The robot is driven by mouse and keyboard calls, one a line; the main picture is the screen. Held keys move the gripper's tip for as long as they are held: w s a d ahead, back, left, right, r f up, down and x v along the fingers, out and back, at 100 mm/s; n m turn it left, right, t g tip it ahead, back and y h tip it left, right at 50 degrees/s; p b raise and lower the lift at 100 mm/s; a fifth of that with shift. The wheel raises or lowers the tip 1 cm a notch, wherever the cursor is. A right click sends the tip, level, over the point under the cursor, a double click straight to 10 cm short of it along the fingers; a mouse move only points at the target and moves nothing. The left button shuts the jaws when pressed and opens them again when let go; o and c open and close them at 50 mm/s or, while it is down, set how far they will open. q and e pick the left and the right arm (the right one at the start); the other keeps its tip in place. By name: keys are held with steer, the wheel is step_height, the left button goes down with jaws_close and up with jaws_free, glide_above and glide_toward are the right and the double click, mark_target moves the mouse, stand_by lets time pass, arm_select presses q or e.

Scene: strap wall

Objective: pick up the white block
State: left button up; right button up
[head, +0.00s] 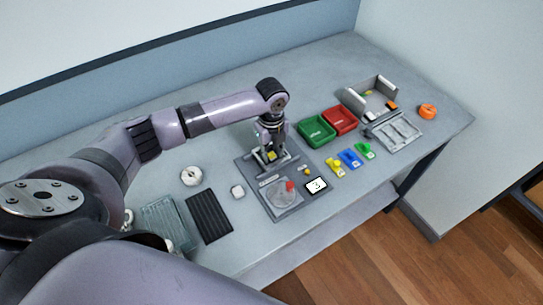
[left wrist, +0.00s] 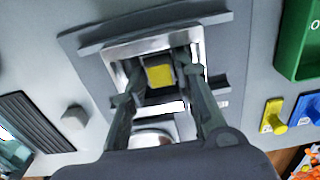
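A small white block (head: 237,191) with rounded edges lies on the grey table, between the black ribbed mat and the grey fixture plate. It looks pale grey in the left wrist view (left wrist: 75,118), left of the gripper and apart from it. My left gripper (head: 271,146) is over the back part of the fixture plate. In the left wrist view its fingers (left wrist: 166,82) are spread, with a yellow square (left wrist: 160,76) in a bright metal-like frame visible between them. I cannot tell whether the fingers touch that frame. My right gripper is not in view.
The fixture plate (head: 262,205) carries a round grey disc with a red piece. The black ribbed mat (head: 209,217) and a white round item (head: 191,176) are to the left. Green (head: 317,130) and red (head: 340,120) bins stand right of the gripper, with small coloured pieces in front.

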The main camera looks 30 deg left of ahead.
arm_select(q)
steer(key=c, duration=0.4)
steer(key=shift+r, duration=0.1)
